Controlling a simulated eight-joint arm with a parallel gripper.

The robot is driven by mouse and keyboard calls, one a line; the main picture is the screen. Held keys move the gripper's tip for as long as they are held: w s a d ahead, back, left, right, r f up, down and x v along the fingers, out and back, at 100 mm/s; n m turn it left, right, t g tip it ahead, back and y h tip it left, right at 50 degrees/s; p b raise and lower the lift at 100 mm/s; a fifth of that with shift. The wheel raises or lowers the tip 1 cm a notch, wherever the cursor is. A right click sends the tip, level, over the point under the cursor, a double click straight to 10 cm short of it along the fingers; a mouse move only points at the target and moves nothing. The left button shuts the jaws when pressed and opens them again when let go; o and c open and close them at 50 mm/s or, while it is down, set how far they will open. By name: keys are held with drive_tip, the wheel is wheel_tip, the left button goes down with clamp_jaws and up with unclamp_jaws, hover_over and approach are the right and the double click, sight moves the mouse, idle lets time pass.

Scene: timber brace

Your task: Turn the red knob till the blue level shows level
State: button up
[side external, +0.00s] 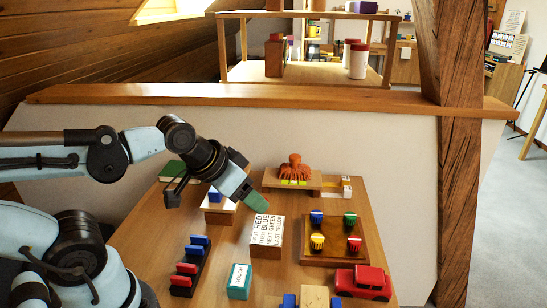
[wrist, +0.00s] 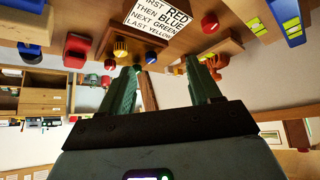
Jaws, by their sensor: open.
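The red knob (side external: 354,243) stands at the near right of a wooden board (side external: 334,258), with blue (side external: 316,217), green (side external: 350,220) and yellow (side external: 317,241) knobs. My gripper (side external: 258,203) is above the table, left of the board and apart from the red knob. In the wrist view its green fingers (wrist: 160,75) are spread with nothing held between them. A blue piece with yellow-green windows (wrist: 290,22) shows at the top right of the wrist view, tilted in that picture. I cannot tell whether it is the blue level or reads level.
A sign block (side external: 267,236) lists red, blue, green, yellow. A red toy car (side external: 363,282) stands in front of the board. A rack of blue and red pieces (side external: 188,266) and a teal block (side external: 239,281) stand at left. An orange octopus (side external: 295,168) sits at the back.

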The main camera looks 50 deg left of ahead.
drive_tip(key=shift+w, duration=0.1)
drive_tip(key=w+a+n+g, duration=0.7)
drive_tip(key=w+a+n, duration=0.3)
drive_tip(key=w, duration=0.1)
drive_tip(key=f, duration=1.2)
drive_tip(key=shift+a+f, duration=0.2)
drive_tip(key=shift+c, duration=0.4)
drive_tip(key=shift+m, duration=0.3)
drive_tip(key=c, duration=1)
